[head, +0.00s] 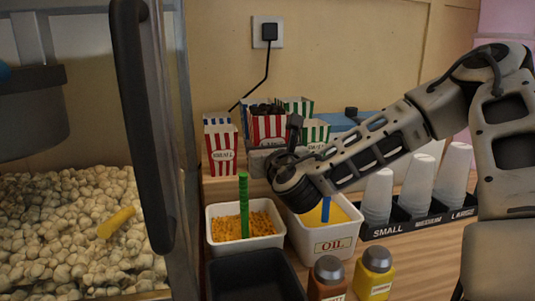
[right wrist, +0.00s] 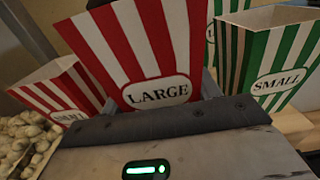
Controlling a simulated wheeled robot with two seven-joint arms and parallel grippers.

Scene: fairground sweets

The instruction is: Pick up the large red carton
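The large red carton (head: 268,128) is red-and-white striped and stands upright at the back of the counter. In the right wrist view it fills the upper middle, its LARGE label (right wrist: 158,92) just past the palm. My right gripper (head: 268,158) is directly in front of it, very close. A grey finger part (right wrist: 210,85) shows at the carton's right side, but the fingertips are hidden, so I cannot tell whether they grip. Dark shapes show at the carton's top. My left gripper is not in view.
A small red carton (head: 220,150) stands left, a small green carton (head: 316,132) right. In front are a tub of orange kernels (head: 216,243), an oil tub (head: 338,243) and two shaker bottles (head: 375,275). Cups (head: 380,195) stand right, a popcorn case left.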

